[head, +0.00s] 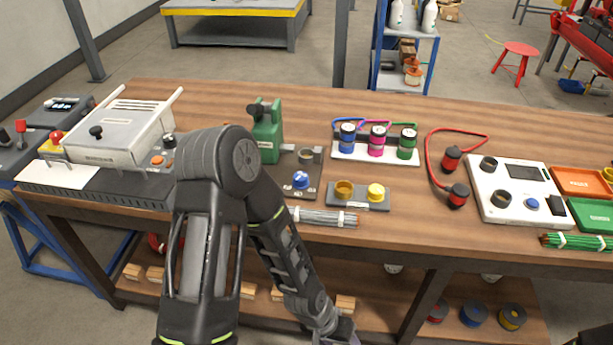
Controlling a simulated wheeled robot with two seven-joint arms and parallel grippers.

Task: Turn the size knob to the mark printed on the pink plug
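The pink plug (377,138) stands upright in a white rack (365,153), between a blue plug (347,137) and a green plug (407,143). Its printed mark is too small to read. A blue knob (300,180) sits on the dark base of a green press (267,135); I cannot tell if it is the size knob. My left arm rises in front of the bench and bends down; its gripper (338,334) is cut off at the bottom edge, below the bench top and away from the knob, so its fingers are hidden. My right gripper is out of view.
A cable bundle (322,217) lies near the front edge. A white test box (515,193), red-cabled connectors (451,160) and trays stand right. A metal machine (110,135) stands left. Bare wood lies at the back.

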